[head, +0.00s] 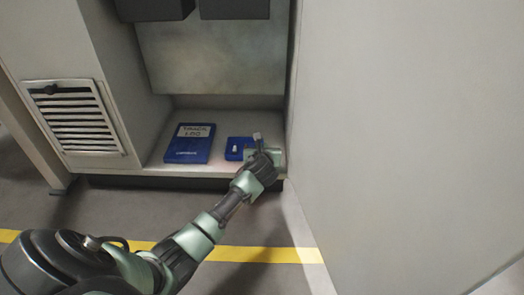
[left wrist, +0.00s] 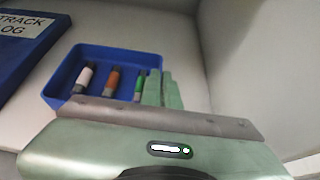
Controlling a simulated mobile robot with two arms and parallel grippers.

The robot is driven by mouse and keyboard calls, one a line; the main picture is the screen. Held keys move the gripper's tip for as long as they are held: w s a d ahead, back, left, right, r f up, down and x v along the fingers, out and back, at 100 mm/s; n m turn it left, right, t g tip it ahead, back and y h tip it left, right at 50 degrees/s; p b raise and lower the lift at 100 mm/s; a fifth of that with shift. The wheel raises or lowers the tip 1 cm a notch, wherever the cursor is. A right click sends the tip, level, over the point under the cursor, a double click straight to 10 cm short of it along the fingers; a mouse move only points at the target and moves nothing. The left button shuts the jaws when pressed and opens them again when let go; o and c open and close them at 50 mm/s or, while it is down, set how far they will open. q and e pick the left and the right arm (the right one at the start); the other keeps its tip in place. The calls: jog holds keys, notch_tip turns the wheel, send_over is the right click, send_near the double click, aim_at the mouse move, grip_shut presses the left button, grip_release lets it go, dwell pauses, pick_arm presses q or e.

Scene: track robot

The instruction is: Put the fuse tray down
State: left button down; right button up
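The fuse tray (head: 232,155) is a small blue open box on the pale cabinet floor, right of the logbook. In the left wrist view the tray (left wrist: 62,92) holds three fuses: one white (left wrist: 85,77), one orange (left wrist: 112,80) and one green (left wrist: 139,84). My left gripper (head: 256,145) is at the tray's right side. In the left wrist view its two green fingers (left wrist: 163,90) are close together at the right wall, which seems pinched between them. The tray looks level and appears to rest on the floor; its near edge is hidden by my gripper. My right gripper is not in view.
A blue logbook (head: 188,149) labelled "TRACK LOG" lies left of the tray. The cabinet's side panel (head: 380,130) stands close on the right. Dark boxes (head: 234,8) hang above. The shelf's front edge (head: 150,172) is below; a vent (head: 75,120) is at left.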

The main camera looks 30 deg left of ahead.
pick_arm(q)
jog(key=c, duration=1.7)
grip_release()
jog(key=shift+f, duration=0.1)
jog(key=p+v, duration=0.9)
jog(key=v, duration=0.3)
jog(key=shift+s, duration=0.1)
